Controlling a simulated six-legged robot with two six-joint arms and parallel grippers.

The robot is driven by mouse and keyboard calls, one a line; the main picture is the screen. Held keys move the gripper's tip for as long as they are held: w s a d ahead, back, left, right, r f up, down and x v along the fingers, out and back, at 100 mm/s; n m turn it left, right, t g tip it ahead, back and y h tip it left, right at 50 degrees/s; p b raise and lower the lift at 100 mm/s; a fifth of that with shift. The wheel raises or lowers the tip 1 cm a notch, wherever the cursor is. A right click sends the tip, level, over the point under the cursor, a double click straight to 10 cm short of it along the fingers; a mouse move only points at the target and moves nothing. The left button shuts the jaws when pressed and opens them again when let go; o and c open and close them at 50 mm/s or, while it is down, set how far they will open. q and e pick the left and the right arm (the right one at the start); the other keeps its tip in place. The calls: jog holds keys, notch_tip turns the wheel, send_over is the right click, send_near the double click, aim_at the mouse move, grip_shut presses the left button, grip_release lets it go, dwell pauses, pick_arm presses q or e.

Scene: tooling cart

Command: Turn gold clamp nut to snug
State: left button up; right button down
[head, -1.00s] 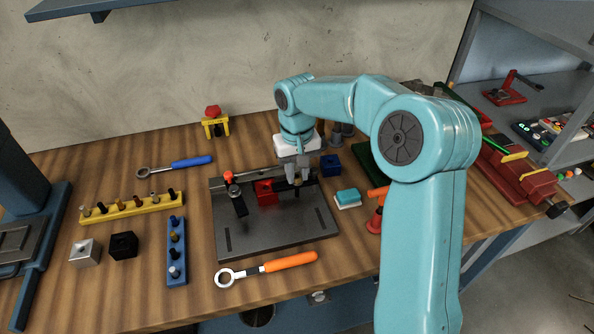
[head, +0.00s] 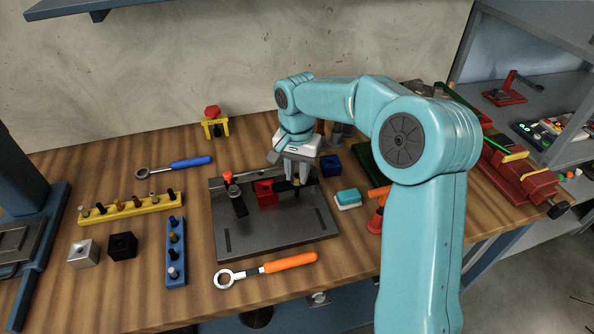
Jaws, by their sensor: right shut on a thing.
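My right gripper (head: 298,181) points down over the back right of the dark fixture plate (head: 275,237). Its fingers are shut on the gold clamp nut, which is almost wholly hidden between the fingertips. A dark clamp bar runs beside the fingertips toward a red block (head: 265,193) on the plate. A second clamp with an orange-red knob (head: 228,177) stands at the plate's left. My left gripper is not in view.
An orange-handled ring wrench (head: 289,262) lies in front of the plate and a blue-handled one (head: 191,162) behind left. A blue block (head: 330,165) and a blue-and-white block (head: 348,198) stand close to the right. Peg racks stand left.

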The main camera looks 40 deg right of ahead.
dwell(0.4)
jog(key=c, duration=0.9)
grip_release()
jog(key=shift+c, duration=0.2)
notch_tip(320, 180, up, 8)
jog(key=p, duration=0.6)
jog(key=shift+f, duration=0.15)
jog(key=shift+w+r+p, duration=0.1)
jog(key=shift+r+p, duration=0.15)
jog(key=shift+p, duration=0.05)
jog(key=shift+f, duration=0.1)
jog(key=shift+s, duration=0.25)
